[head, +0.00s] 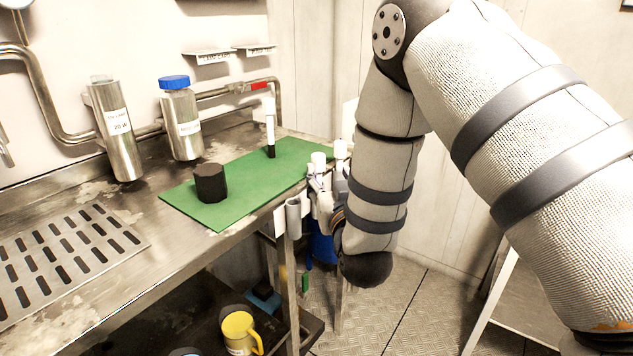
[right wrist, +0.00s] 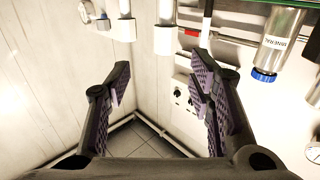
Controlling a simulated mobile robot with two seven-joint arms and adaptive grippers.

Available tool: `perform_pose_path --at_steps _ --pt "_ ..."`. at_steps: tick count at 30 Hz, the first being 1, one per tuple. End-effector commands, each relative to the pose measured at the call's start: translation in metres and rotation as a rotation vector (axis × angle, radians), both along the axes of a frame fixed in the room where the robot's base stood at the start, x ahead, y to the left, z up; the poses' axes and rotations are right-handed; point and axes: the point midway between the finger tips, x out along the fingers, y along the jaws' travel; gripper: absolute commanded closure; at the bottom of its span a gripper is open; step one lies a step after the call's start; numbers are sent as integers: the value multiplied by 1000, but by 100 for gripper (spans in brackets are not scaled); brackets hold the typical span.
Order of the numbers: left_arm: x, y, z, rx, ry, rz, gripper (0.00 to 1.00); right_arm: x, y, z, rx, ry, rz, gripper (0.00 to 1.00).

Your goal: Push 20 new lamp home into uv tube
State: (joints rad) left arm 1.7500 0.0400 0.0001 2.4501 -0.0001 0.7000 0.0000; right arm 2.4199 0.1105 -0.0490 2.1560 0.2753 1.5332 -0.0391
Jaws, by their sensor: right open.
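A steel cylinder (head: 116,130) with a white label that seems to read 20 W stands on the bench at the left, a pale piece at its top. I cannot tell whether a lamp sits inside it. A slim white stick with a black lower end (head: 270,125) stands upright on the green mat; I cannot tell if it is the lamp. My left gripper is out of view.
The green mat (head: 235,172) carries a black cylinder (head: 210,184). A blue-capped steel bottle (head: 181,125) stands behind it. White tubes (right wrist: 164,38) stand at the bench end close to my right gripper. A yellow mug (head: 238,332) is on the lower shelf.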

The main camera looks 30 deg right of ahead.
Motion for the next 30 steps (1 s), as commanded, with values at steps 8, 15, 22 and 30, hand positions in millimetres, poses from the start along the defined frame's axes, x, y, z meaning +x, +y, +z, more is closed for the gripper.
perform_pose_path --at_steps 8,15,22,30 --pt "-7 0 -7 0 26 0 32 43 -16 -3 1 4 0 52" --pt "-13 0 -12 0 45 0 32 85 -26 1 1 7 -1 52" --pt "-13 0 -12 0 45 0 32 90 -29 4 1 5 0 52" --pt "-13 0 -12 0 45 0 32 90 -29 4 1 5 0 100"
